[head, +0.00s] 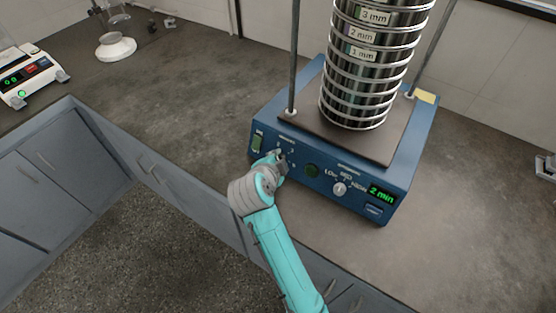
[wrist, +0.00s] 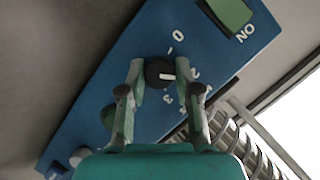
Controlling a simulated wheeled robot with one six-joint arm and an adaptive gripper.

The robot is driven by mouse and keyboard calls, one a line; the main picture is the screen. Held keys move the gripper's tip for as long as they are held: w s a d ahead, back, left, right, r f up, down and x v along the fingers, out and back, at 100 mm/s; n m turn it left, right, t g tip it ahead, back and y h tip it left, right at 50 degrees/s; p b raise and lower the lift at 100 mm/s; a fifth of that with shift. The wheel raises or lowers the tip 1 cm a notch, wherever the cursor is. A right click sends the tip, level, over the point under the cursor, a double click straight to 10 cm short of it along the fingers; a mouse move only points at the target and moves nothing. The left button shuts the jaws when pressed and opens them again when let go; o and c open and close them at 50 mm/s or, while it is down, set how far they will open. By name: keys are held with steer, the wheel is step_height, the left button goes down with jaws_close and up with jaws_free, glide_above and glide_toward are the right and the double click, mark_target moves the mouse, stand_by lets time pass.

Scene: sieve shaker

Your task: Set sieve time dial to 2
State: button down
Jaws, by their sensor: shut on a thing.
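The sieve shaker's blue base (head: 330,192) stands on the counter, with a row of controls on its front. My gripper (head: 278,163) is at the left part of this panel and hides the time dial there. In the wrist view, the dark round time dial (wrist: 158,72) sits between the two fingertips of my gripper (wrist: 160,75), which are closed on its sides. Its white pointer line points right, toward the small numerals; the 0 is above it. The exact numeral it meets is hard to read. The green display (head: 381,194) reads 2 min.
A stack of metal sieves (head: 370,75) stands on the shaker between two rods. Right of my gripper are a dark green round button (head: 312,171) and a LOW-MED-HIGH knob (head: 339,188). A white scale (head: 28,75) is at the far left. The counter between is clear.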

steer(key=shift+f, duration=0.1)
stand_by(0.3)
steer(key=c, duration=0.8)
jaws_free()
steer(key=v, duration=1.2)
steer(key=shift+d, duration=0.1)
